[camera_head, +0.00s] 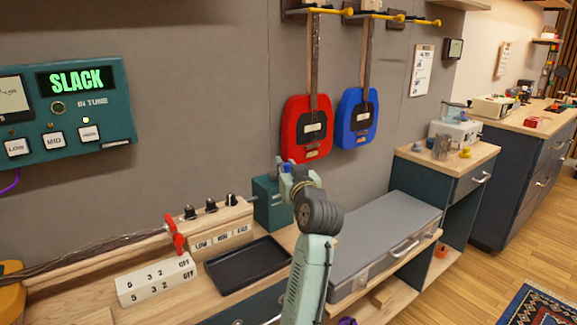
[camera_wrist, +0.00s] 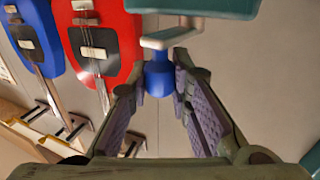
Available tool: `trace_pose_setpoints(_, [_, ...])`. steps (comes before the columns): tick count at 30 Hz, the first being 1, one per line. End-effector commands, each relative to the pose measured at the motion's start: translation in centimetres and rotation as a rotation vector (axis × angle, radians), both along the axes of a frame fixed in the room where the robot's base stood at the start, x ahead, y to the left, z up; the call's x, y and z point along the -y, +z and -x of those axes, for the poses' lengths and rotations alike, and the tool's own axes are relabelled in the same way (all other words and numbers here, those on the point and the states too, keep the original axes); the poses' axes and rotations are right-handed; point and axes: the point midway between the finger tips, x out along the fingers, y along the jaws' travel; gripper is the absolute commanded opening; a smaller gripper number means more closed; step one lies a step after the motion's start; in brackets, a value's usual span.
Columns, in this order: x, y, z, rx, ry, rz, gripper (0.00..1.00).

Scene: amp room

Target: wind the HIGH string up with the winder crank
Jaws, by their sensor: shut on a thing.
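The teal winder box (camera_head: 270,205) stands on the bench beside the wooden headstock block. In the wrist view its crank shows as a pale metal arm (camera_wrist: 168,38) with a blue knob (camera_wrist: 158,78) below the teal body. My gripper (camera_head: 287,180) is shut on the blue knob, which sits between its two fingertips (camera_wrist: 166,80). The wooden headstock (camera_head: 222,222) carries three black pegs and small labels, LOW at its left end. A bundle of strings (camera_head: 100,250) runs to it from the left. The teal tuner panel (camera_head: 120,130) reads SLACK, with a light lit above the HIGH button (camera_head: 88,134).
A red lever (camera_head: 175,237) stands at the headstock's left. A white block marked 5 3 2 OFF (camera_head: 157,280) and a black tray (camera_head: 246,266) lie in front. A grey case (camera_head: 385,235) is right of my arm. Red (camera_head: 305,143) and blue (camera_head: 357,118) guitars hang behind.

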Motion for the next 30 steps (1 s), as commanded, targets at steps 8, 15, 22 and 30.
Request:
trace_pose_setpoints(8, [-1.4, 0.1, 1.0, 0.000, -0.252, 0.001, 0.00])
trace_pose_setpoints(15, [-2.4, -0.1, 1.5, 0.002, -0.469, -0.001, 0.00])
trace_pose_setpoints(22, [-3.0, -0.2, 1.7, 0.001, -0.638, -0.001, 0.00])
trace_pose_setpoints(30, [-3.5, -0.1, 1.8, 0.000, -0.756, 0.000, 0.00])
